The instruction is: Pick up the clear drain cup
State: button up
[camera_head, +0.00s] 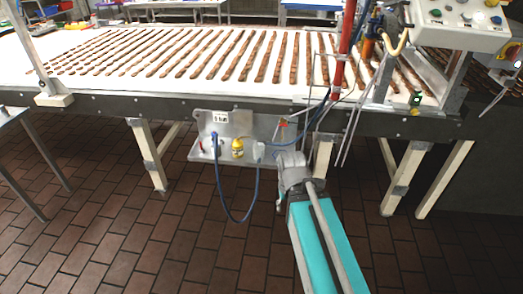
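A small pale, translucent-looking piece (258,151) is at the right part of the metal bracket under the conveyor's front edge. It may be the clear drain cup, but it is too small to be sure. My gripper (289,162) is at the end of my arm, just right of and in front of this piece. The gripper is seen from behind, so its fingers are hidden. I cannot tell whether it touches anything or holds anything.
The metal bracket (230,121) also carries a yellow unit (237,148) and a blue hose (220,193) hanging in a loop. The conveyor (150,82) holds rows of brown bars. Its pale legs (150,155) stand on the tiled floor (120,240), open in front.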

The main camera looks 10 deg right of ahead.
aim_at(258, 149)
jog(key=i, duration=0.9)
jog(key=u, duration=0.05)
